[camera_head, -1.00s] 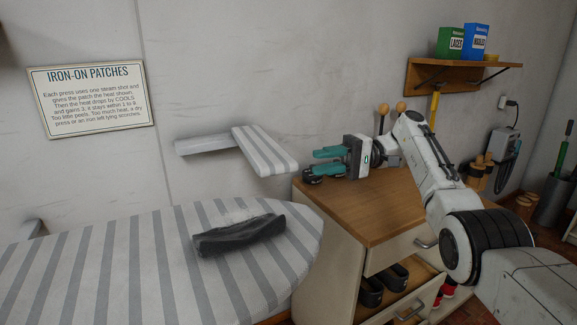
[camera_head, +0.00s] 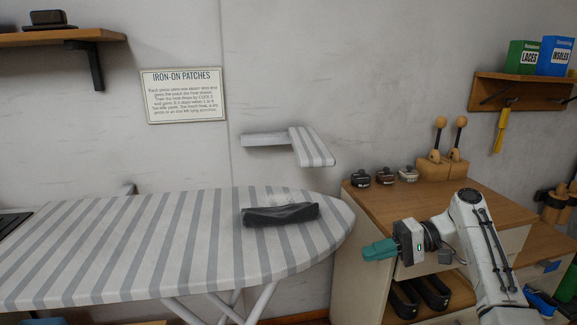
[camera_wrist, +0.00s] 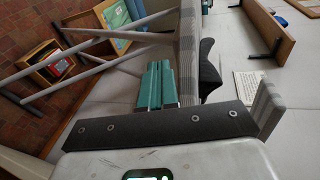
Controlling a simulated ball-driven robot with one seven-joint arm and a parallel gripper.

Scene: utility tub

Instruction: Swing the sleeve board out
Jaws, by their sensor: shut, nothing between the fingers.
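The sleeve board (camera_head: 312,147) is a small grey-and-white striped board on a pale wall arm (camera_head: 265,139), above the tip of the ironing board (camera_head: 110,245). It juts a short way from the wall. In the wrist view a striped grey end at the right (camera_wrist: 268,108) looks like the sleeve board. My gripper (camera_head: 365,251) has teal fingers, shut and empty, in front of the cabinet, right of the ironing board's tip. It is below and to the right of the sleeve board, well apart from it. The wrist view shows the fingers (camera_wrist: 158,68) side by side.
A dark folded cloth (camera_head: 280,214) lies on the ironing board. The wooden cabinet (camera_head: 400,196) carries small dark items and two wooden-knobbed levers (camera_head: 449,140). A lower compartment holds black shoes (camera_head: 430,291). A wall shelf (camera_head: 60,37) is at upper left. Bare wall surrounds the sleeve board.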

